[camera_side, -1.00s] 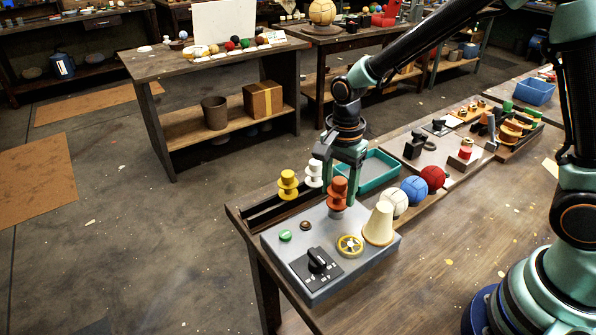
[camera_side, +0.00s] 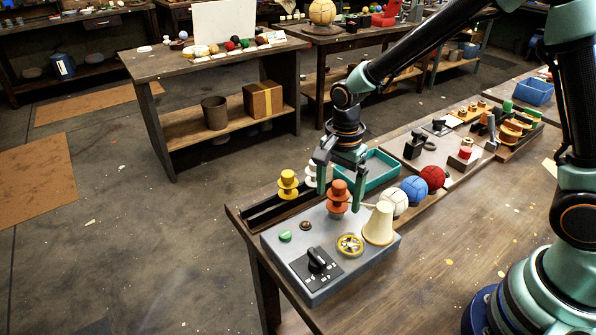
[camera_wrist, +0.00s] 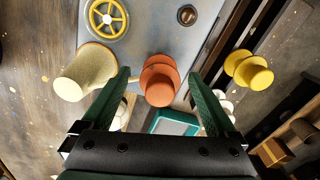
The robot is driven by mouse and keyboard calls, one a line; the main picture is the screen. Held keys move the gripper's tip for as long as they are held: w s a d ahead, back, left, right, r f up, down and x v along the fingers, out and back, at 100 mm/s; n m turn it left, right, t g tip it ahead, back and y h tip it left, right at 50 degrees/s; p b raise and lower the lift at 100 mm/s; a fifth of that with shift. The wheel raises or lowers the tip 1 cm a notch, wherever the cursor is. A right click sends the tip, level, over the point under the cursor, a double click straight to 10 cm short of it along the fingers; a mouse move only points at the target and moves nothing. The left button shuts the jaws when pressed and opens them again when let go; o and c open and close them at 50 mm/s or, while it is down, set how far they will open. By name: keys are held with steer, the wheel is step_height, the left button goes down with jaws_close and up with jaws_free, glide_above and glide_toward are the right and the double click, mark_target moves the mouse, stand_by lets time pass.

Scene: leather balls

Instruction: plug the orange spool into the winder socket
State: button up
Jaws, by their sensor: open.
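The orange spool (camera_side: 338,196) stands upright on the back edge of the grey winder box (camera_side: 290,262). Its base covers the spot under it, so the socket is hidden and I cannot see how deep it sits. In the wrist view the orange spool (camera_wrist: 159,82) shows between my fingers, with a gap on both sides. My gripper (camera_side: 341,199) is open around the spool, one finger on each side; its fingers also show in the wrist view (camera_wrist: 159,73).
A yellow spool (camera_side: 288,184) and a partly hidden white spool (camera_side: 311,174) stand behind the box. A cream cone (camera_side: 379,224), a yellow handwheel (camera_side: 350,245) and a black knob (camera_side: 317,258) are on the box. White, blue and red balls line up to the right, near a teal tray (camera_side: 381,168).

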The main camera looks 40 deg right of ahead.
step_height(320, 180, up, 12)
steer(key=shift+r, duration=0.1)
steer(key=s+d+r+n+t, duration=0.5)
steer(key=s+n, duration=0.5)
steer(key=n, duration=0.5)
steer(key=d, duration=0.2)
steer(key=shift+d+t, duration=0.3)
steer(key=shift+r, duration=0.15)
